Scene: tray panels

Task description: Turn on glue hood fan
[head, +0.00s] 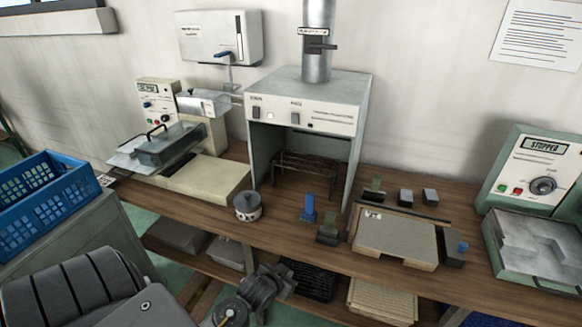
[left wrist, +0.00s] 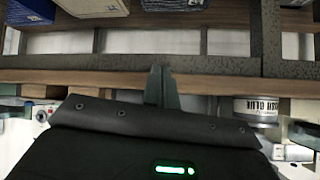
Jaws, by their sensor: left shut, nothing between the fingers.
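The glue hood (head: 345,95) is a grey box with an open front, standing on the bench against the wall under a metal duct (head: 317,60). Its cream front panel has a dark rocker switch (head: 257,112) at the left, a small round light beside it, and a second switch (head: 296,118) near the middle. The panel labels are too small to read surely. My left gripper (head: 287,275) is low in front of the bench, well below and apart from the hood. In the left wrist view its fingers (left wrist: 160,85) are together and empty. My right gripper does not show.
A glue tin (head: 248,206), a blue-handled tool (head: 309,208) and a flat board (head: 395,238) stand on the bench before the hood. A cream machine (head: 205,180) is left, a green machine reading STOPPED (head: 530,170) right. A blue crate (head: 45,200) sits far left.

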